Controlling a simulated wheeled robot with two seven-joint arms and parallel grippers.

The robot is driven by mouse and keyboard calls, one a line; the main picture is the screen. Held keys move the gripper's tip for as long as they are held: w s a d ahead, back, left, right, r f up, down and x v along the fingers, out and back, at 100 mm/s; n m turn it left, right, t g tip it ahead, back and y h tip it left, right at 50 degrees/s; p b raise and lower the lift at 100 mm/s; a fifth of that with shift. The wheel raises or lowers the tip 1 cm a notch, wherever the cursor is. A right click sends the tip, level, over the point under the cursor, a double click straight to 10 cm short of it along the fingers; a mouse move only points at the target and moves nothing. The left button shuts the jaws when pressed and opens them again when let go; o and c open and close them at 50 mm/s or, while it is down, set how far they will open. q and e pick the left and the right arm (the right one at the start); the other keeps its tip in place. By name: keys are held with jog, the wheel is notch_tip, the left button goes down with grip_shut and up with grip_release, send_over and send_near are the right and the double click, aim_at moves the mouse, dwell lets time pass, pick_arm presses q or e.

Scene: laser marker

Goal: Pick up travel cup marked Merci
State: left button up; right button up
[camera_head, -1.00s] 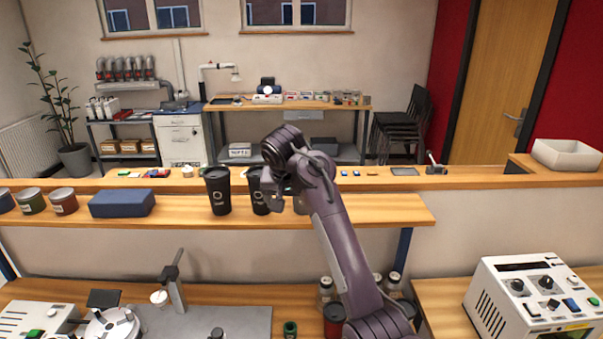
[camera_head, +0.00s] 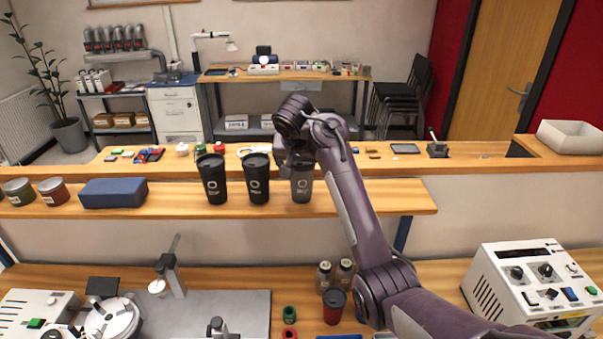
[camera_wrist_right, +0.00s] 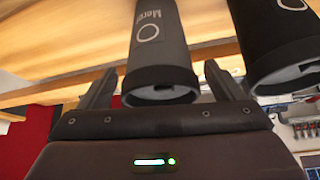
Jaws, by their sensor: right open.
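The dark grey travel cup (camera_head: 302,188) is the rightmost of three on the raised wooden shelf. In the right wrist view the cup (camera_wrist_right: 160,55) shows the word "Merci" and a ring mark, and looks upside down there. My right gripper (camera_wrist_right: 158,88) is open, with one finger on each side of this cup; I cannot tell whether they touch it. In the head view the right gripper (camera_head: 297,160) is at the cup's upper part, mostly hidden by my wrist. My left gripper is not in view.
Two black travel cups, a middle one (camera_head: 257,184) and a left one (camera_head: 213,184), stand close by on the shelf (camera_head: 375,198). A blue box (camera_head: 113,194) and tins are farther left. The shelf right of the Merci cup is clear.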

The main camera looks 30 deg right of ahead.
jog(key=shift+x, duration=0.75)
jog(key=shift+a, duration=0.1)
jog(key=shift+c, duration=0.8)
jog(key=c, duration=0.6)
jog(key=shift+r, duration=0.15)
jog(key=shift+r, duration=0.45)
notch_tip(320, 180, up, 11)
jog(key=b, duration=0.4)
jog(key=shift+r+p, duration=1.65)
jog(key=shift+r, duration=2.35)
